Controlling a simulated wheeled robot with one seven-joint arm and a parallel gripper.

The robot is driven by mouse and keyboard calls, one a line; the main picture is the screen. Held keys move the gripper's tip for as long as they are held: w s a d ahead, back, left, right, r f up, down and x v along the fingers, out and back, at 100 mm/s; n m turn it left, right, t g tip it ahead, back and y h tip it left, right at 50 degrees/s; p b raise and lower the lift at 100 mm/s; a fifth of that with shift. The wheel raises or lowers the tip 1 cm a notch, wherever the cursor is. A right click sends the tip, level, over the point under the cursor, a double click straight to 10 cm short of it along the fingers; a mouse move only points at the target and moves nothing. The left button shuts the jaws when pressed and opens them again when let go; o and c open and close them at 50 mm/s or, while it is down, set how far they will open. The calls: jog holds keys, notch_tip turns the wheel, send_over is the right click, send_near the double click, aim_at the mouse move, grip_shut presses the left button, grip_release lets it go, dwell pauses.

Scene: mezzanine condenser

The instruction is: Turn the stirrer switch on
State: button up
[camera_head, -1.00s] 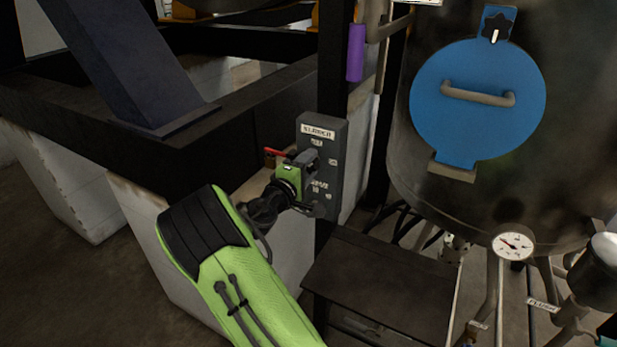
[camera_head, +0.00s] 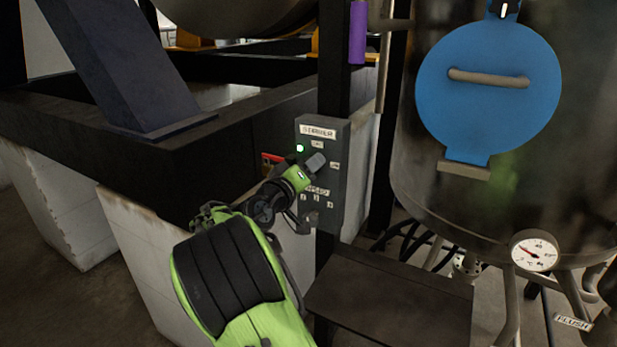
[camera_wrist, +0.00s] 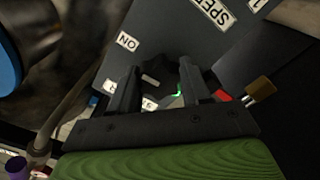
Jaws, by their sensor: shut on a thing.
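The stirrer box (camera_head: 333,140) is a grey panel with a "STIRRER" label, mounted on a dark post. A small green lamp (camera_head: 299,148) glows at its upper left. My gripper (camera_head: 316,163) is at the upper middle of the panel, beside the "ON" label (camera_head: 335,165). In the wrist view my gripper (camera_wrist: 160,80) has its two fingers on either side of the dark switch knob (camera_wrist: 160,70) and is shut on it. The "ON" label (camera_wrist: 128,40) is to the left there, and green light shows by the right finger. The fingers hide part of the knob.
A red-handled part (camera_head: 271,160) sticks out left of the box; a brass padlock (camera_wrist: 260,90) shows near red in the wrist view. The steel tank with a blue hatch (camera_head: 490,110) stands right. A dark low platform (camera_head: 390,300) lies below the box.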

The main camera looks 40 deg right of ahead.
dwell(0.6)
jog(key=o, duration=1.1)
jog(key=shift+c, duration=0.2)
jog(key=shift+a, duration=0.15)
jog(key=v, duration=1.5)
jog(key=shift+a, duration=0.25)
jog(key=shift+s+r, duration=0.1)
